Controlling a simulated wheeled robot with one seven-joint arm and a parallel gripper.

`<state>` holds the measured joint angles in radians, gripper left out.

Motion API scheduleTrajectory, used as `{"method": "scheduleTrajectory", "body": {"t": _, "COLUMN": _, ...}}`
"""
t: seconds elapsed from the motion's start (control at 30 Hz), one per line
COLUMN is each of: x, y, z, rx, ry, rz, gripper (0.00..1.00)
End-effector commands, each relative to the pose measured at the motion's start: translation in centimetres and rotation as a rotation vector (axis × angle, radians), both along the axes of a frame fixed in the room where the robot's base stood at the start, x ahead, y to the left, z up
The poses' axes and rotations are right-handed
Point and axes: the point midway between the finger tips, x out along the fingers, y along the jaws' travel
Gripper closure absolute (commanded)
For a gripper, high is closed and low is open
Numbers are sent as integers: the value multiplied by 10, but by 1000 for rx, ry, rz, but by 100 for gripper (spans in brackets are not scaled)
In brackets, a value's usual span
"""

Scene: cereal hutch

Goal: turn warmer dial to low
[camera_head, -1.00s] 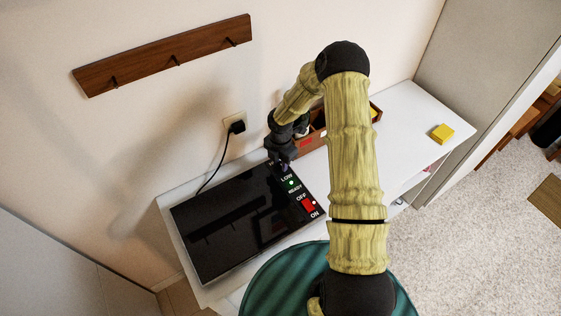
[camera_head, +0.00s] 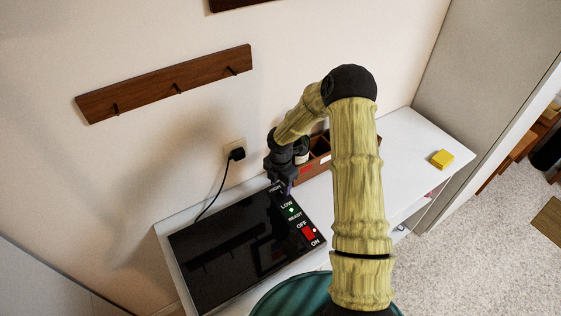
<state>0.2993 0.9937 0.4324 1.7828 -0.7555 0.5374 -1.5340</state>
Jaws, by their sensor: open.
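The warmer (camera_head: 222,250) is a flat black glass plate on the white hutch top. Its right edge carries a control strip with LOW, READY, OFF and ON labels. A green light (camera_head: 291,210) is lit by READY, and a red switch (camera_head: 308,233) sits between OFF and ON. My gripper (camera_head: 283,191) is at the upper end of this strip, just above the LOW label, pointing down and open. The dial itself is hidden behind my gripper, so its setting does not show. I cannot tell whether the fingers touch it.
A brown wooden box (camera_head: 316,165) with compartments stands behind my arm. A yellow block (camera_head: 441,159) lies on the clear right part of the white top (camera_head: 410,140). A black plug (camera_head: 237,154) and cord run from the wall. A hook rail (camera_head: 165,85) hangs above.

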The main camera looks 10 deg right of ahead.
Motion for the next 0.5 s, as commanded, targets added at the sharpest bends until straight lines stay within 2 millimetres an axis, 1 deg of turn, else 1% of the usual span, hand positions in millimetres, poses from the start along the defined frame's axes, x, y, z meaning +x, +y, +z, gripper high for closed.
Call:
{"method": "scheduleTrajectory", "body": {"t": 0.03, "x": 1, "y": -1, "z": 10, "rx": -1, "ry": -4, "rz": -1, "gripper": 53}}
{"method": "scheduleTrajectory", "body": {"t": 0.1, "x": 1, "y": -1, "z": 24, "rx": 0, "ry": -5, "rz": -1, "gripper": 53}}
{"method": "scheduleTrajectory", "body": {"t": 0.5, "x": 1, "y": -1, "z": 105, "rx": -1, "ry": -6, "rz": -2, "gripper": 53}}
